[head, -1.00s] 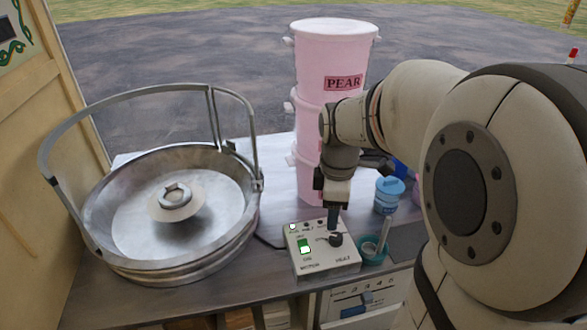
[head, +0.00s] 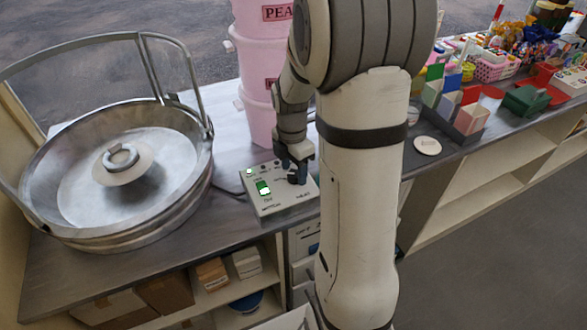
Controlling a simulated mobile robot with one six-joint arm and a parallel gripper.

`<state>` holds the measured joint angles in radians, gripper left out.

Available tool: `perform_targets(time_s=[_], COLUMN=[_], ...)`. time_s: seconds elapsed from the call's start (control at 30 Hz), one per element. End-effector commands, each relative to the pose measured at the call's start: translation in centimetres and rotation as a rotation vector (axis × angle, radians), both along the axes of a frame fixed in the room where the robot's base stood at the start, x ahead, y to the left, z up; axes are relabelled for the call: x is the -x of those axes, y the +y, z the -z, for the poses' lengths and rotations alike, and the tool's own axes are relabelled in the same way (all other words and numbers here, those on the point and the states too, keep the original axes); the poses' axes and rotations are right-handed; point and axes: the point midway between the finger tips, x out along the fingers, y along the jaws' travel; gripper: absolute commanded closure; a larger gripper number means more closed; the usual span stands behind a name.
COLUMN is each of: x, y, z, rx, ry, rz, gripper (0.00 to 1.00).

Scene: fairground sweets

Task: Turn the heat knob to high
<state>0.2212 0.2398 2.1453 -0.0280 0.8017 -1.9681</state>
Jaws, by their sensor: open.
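The control box (head: 285,207) is pale grey with a green lit switch, printed labels and a dark heat knob (head: 292,179) near its right side. My gripper (head: 299,172) points down over the knob, with its open fingers at or beside it. The fingers hide part of the knob, so I cannot tell its setting or whether they touch it.
A large metal floss pan (head: 95,222) with a raised guard rail stands to the left. Stacked pink tubs (head: 260,112) stand behind the box. Coloured cartons (head: 470,118), a pink basket (head: 490,70) and a white disc (head: 427,146) are at right. Shelves lie below.

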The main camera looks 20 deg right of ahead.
Motion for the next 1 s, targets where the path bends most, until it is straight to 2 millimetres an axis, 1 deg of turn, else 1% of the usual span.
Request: perform_targets(time_s=[0.1,0.33,0.87,1.0], x=[0.08,0.06,0.05,0.05], y=[0.00,0.01,0.01,0.01], z=[0.56,0.59,0.55,0.55], rx=[-0.001,0.000,0.000,0.000], ry=[0.001,0.000,0.000,0.000], rz=[0.000,0.001,0.001,0.004], gripper=[0.45,0.45,0.88,0.90])
